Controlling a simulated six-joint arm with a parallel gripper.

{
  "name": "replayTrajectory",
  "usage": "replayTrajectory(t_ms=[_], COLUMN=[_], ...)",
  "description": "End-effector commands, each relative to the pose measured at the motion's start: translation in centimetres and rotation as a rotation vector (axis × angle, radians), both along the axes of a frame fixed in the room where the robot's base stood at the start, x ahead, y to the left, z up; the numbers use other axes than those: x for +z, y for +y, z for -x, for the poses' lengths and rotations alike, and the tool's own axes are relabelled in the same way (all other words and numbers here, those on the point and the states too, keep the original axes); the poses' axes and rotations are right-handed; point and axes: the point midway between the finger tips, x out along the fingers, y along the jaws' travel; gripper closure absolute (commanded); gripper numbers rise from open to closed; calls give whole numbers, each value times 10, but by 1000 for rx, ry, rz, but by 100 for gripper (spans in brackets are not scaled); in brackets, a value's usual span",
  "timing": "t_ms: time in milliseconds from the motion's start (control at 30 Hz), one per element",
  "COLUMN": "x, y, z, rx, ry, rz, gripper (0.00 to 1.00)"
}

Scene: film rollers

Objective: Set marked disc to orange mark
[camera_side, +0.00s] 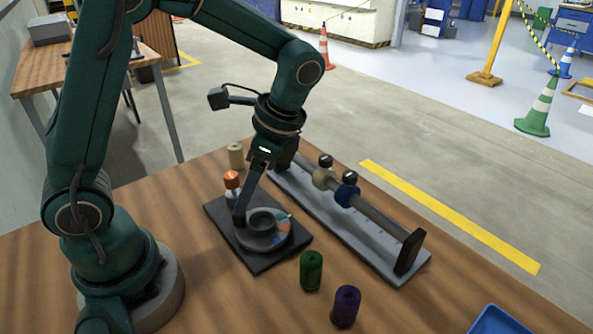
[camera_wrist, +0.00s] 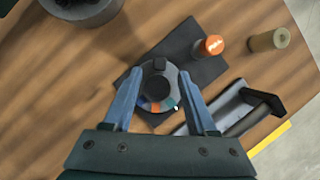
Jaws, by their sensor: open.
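The disc (camera_side: 262,229) is a dark grey dial with a raised hub on a black plate (camera_side: 215,212). In the wrist view the disc (camera_wrist: 158,84) shows blue, orange and teal marks along its lower edge, with the orange one near the bottom middle. A small white spot shows at its lower right edge. My gripper (camera_wrist: 160,76) is open, with one finger on each side of the disc; whether they touch it I cannot tell. In the side view my gripper (camera_side: 243,215) reaches down at the disc, and the far finger is hidden.
An orange-capped bottle (camera_side: 232,181) stands at the plate's back corner, near a cream roller (camera_side: 235,155). A grey rack (camera_side: 340,218) with a rod and rollers lies behind. A green roller (camera_side: 311,270), purple roller (camera_side: 346,306) and blue tray (camera_side: 498,321) are in front.

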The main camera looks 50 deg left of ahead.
Motion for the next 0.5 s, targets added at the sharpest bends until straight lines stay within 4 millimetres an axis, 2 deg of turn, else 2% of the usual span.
replayTrajectory(t_ms=[300,500], x=[-34,-44], y=[10,13], z=[11,14], rx=[2,1], ry=[2,-1], rz=[0,0], gripper=[43,43])
